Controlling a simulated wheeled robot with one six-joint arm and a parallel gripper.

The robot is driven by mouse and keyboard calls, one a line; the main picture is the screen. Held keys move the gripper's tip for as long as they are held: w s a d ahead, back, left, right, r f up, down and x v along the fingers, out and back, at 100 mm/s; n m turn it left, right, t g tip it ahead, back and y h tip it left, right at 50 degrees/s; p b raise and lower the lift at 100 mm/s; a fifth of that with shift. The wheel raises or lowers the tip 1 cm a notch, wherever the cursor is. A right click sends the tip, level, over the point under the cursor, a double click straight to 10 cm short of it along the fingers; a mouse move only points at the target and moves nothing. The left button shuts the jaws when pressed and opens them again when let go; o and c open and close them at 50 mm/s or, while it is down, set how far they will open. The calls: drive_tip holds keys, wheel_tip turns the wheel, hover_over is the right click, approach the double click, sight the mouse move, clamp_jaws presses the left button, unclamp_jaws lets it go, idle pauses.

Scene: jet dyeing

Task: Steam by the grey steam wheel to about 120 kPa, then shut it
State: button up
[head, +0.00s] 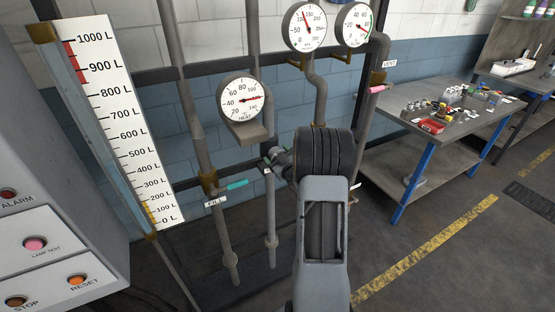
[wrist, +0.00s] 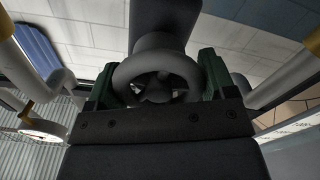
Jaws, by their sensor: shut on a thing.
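The grey steam wheel (wrist: 150,48) is a round spoked handwheel in the middle of the wrist view. The green jaws of my gripper (wrist: 157,82) stand on either side of it and are shut on it. In the head view my gripper (head: 274,158) is at the valve on a vertical pipe, and my own wrist hides much of the wheel.
The heat dial (head: 242,99) reads near 120, with its needle pointing right. Another gauge (head: 354,24) is at upper right. A teal fill handle (head: 237,184) and a pink vent handle (head: 377,89) stick out nearby. A workbench (head: 395,117) stands right; the floor before it is clear.

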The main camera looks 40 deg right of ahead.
drive_tip(key=m+b, duration=0.2)
drive_tip(key=m, duration=0.1)
drive_tip(key=shift+d+m+b, duration=0.15)
drive_tip(key=shift+m+b, duration=0.35)
drive_tip(key=shift+m, duration=1.5)
drive_tip(key=o, duration=0.9)
drive_tip(key=shift+s, duration=0.1)
drive_tip(key=s, duration=0.4)
drive_tip(key=s+a+b, duration=0.1)
drive_tip(key=s, duration=0.4)
drive_tip(key=s+a+b, duration=0.1)
drive_tip(key=s, duration=0.3)
drive_tip(key=shift+s, duration=0.3)
drive_tip(key=shift+d, duration=0.1)
